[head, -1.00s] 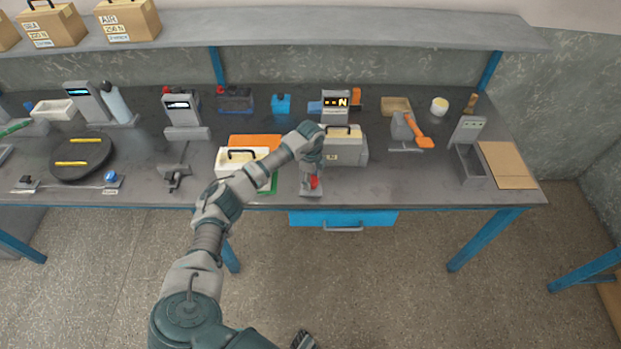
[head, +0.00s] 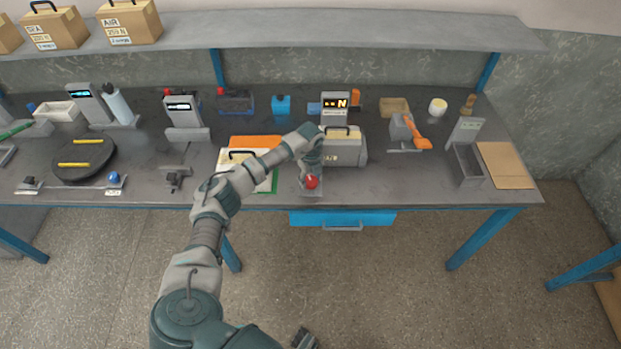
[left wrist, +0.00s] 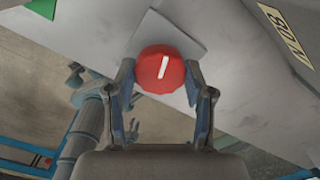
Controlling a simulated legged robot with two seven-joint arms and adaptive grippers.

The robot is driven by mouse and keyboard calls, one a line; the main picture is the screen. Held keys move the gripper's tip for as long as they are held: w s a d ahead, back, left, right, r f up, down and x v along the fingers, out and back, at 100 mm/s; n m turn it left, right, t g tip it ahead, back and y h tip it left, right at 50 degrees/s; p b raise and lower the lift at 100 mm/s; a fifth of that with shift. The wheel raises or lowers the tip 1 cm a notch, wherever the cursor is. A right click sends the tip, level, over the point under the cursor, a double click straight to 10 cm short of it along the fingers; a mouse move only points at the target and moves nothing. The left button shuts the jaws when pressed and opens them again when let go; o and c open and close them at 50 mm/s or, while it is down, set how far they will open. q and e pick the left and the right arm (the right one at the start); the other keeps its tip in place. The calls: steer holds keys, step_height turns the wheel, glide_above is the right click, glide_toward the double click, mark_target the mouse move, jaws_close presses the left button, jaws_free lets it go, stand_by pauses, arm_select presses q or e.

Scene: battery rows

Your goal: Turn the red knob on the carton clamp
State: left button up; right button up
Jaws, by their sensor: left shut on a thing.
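The red knob (head: 312,182) is at the front edge of the bench, on a small grey plate beside the carton clamp. In the left wrist view the red knob (left wrist: 161,70) is round, with a white line slightly tilted from vertical. My left gripper (left wrist: 160,78) has a finger on each side of the knob and is shut on it. In the head view my left gripper (head: 308,175) points down at the knob, its fingers partly hidden. The clamp (head: 347,150) is a grey block behind and right of the knob, with a cream carton (head: 342,132) in it.
A blue drawer (head: 343,218) is under the bench edge. An orange-handled tool (head: 418,135) and grey bin (head: 470,165) stand to the right.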

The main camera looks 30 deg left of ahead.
arm_select(q)
steer(key=m, duration=0.4)
steer(key=shift+m, duration=0.3)
steer(key=m, duration=0.5)
steer(key=shift+m, duration=1.1)
steer(key=m, duration=0.4)
steer(key=shift+f+m+b, duration=0.1)
steer(key=shift+m+b, duration=0.2)
steer(key=shift+b, duration=0.05)
steer(key=m, duration=0.3)
steer(key=shift+m+b, duration=0.3)
steer(key=shift+b, duration=0.05)
steer(key=m, duration=0.3)
steer(key=shift+b, duration=0.35)
steer(key=shift+m, duration=0.5)
arm_select(e)
steer(key=w+r, duration=0.3)
steer(key=r, duration=0.1)
steer(key=shift+w+a, duration=0.25)
steer(key=shift+w, duration=0.1)
arm_select(q)
steer(key=shift+a, duration=0.1)
arm_select(e)
steer(key=shift+s, duration=0.15)
